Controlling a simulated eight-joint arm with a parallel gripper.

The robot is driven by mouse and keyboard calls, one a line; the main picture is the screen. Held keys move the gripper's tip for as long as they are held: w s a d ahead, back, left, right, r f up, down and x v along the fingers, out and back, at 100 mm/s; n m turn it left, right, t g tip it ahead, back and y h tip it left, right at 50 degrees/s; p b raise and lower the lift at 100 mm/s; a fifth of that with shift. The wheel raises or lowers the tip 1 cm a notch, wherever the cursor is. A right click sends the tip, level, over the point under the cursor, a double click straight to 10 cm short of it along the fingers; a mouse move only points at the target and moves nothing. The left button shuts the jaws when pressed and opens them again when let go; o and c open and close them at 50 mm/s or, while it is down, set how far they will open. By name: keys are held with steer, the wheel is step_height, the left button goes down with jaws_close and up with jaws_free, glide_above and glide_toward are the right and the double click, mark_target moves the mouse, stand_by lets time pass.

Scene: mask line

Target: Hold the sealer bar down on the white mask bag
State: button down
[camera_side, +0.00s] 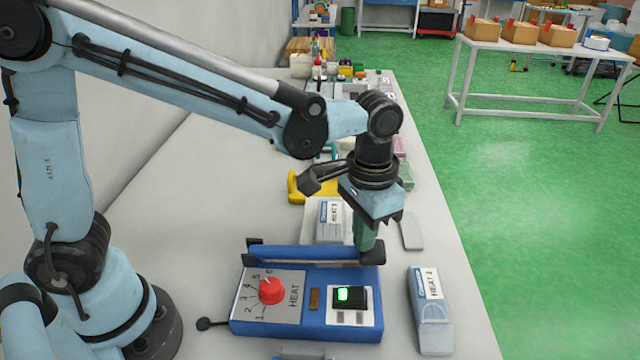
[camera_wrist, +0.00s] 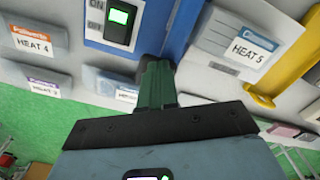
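In the wrist view the fingers (camera_wrist: 157,82) reach the blue bar (camera_wrist: 182,30). A white labelled mask bag (camera_side: 328,218) lies just behind the bar; it also shows in the wrist view (camera_wrist: 235,42). Whether it reaches under the bar is hidden.
Another labelled bag (camera_side: 430,315) lies right of the sealer, and a small grey packet (camera_side: 411,231) lies near the bench's right edge. A yellow object (camera_side: 305,190) and clutter stand farther back.

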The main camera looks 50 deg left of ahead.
step_height(320, 180, up, 8)
steer(key=a, duration=0.1)
steer(key=shift+s, duration=0.45)
stand_by(0.6)
steer(key=shift+r, duration=0.15)
steer(key=shift+r, duration=2.5)
steer(key=s+a+f+n+t, duration=0.1)
steer(key=s+a+f+t, duration=0.1)
steer(key=a, duration=0.5)
steer(key=s+a+f+n+t, duration=0.2)
steer(key=s+a+f+t, duration=0.1)
steer(key=a+f+t, duration=0.2)
step_height(320, 180, down, 2)
steer(key=shift+a+f, duration=0.1)
steer(key=shift+a, duration=1.05)
